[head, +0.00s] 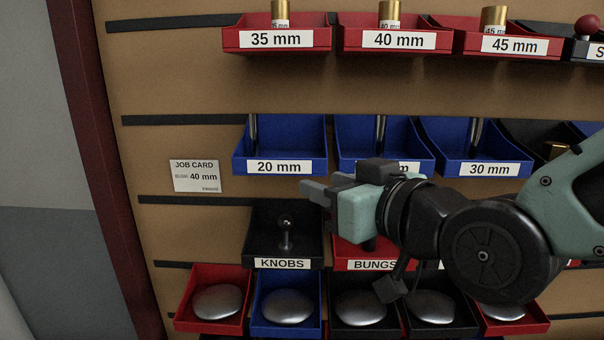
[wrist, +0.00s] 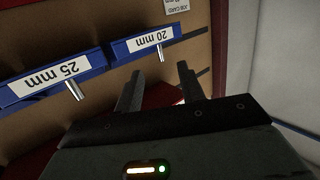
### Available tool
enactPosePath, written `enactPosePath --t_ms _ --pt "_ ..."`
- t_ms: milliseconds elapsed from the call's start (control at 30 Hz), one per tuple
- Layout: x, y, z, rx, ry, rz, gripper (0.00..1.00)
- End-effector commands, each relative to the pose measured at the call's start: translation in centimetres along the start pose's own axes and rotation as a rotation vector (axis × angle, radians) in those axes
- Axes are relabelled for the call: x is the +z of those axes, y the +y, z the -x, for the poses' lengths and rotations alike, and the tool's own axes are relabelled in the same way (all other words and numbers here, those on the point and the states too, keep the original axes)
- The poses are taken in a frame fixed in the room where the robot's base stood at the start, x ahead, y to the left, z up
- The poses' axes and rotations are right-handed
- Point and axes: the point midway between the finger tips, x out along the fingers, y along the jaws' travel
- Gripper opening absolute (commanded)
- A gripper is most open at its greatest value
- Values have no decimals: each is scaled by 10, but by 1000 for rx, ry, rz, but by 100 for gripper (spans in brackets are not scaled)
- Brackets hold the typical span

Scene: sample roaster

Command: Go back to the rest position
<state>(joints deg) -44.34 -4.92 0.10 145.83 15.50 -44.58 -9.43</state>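My gripper (head: 315,190) is in front of the rack in the head view, below the 20 mm bin and above the knobs bin, pointing left. In the wrist view its two fingers (wrist: 160,82) stand apart with nothing between them. My arm reaches in from the right and hides parts of the middle blue bin and the bungs bin. The rest position itself is not marked in either view.
Blue bins labelled 20 mm (head: 280,168) and 30 mm (head: 493,169) hold metal pins. The knobs bin (head: 283,263) holds one knob. Red bins (head: 276,40) hang above. A job card (head: 195,176) reads 40 mm. A dark red post (head: 98,150) edges the rack at left.

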Motion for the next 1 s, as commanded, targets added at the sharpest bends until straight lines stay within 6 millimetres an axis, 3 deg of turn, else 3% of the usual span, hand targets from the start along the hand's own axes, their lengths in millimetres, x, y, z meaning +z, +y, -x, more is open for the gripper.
enactPosePath --t_ms 267,467,567,700,900,1000 --pt "48 -9 6 -44 -216 -2 39" --pt "102 -16 25 -82 -475 -1 39" --pt "138 -19 48 -101 -671 3 39" --pt "186 -19 95 -114 -982 16 39" --pt "217 -14 155 -104 -1301 37 39" --pt "222 -11 171 -99 -1381 44 39"
